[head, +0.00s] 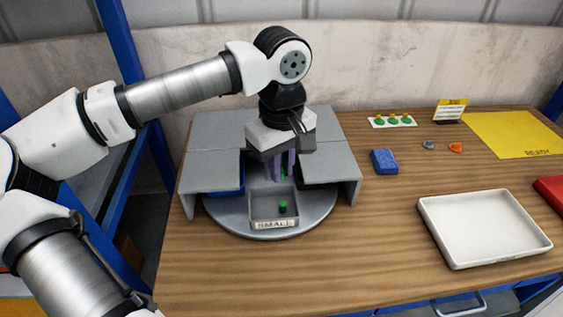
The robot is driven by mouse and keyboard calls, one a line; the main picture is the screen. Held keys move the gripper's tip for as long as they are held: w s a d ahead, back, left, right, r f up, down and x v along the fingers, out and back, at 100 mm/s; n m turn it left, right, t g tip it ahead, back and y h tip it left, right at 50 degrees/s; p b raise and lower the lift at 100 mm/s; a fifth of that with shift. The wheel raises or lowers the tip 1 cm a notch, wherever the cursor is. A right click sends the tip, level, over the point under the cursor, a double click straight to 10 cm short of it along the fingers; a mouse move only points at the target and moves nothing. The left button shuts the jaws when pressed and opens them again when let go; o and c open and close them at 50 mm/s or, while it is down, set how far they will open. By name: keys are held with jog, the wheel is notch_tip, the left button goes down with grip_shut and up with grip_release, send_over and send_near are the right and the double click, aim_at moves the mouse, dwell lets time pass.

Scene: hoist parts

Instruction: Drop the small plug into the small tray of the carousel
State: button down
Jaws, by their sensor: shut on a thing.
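The carousel (235,222) is a grey round turntable partly under grey covers, with an open gap at the front. In the gap stands the grey small tray (261,202), labelled "SMALL". One small green plug (282,208) lies in it. My gripper (284,172) points down over the back of the gap, above or just behind the small tray. Its purple fingers are shut on a small green thing, seemingly a small plug (283,172), mostly hidden between them. I cannot tell the exact height of the fingers above the tray.
Grey covers (215,165) flank the gap on both sides. To the right are a blue block (384,161), a white card with green pieces (392,120), small grey (429,145) and orange (455,147) parts, a yellow mat (515,130) and an empty white tray (485,228). The front wood is clear.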

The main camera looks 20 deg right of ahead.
jog(key=c, duration=1.3)
grip_release()
jog(key=shift+c, duration=0.2)
notch_tip(320, 180, up, 14)
jog(key=b, duration=0.1)
jog(key=shift+f, duration=0.15)
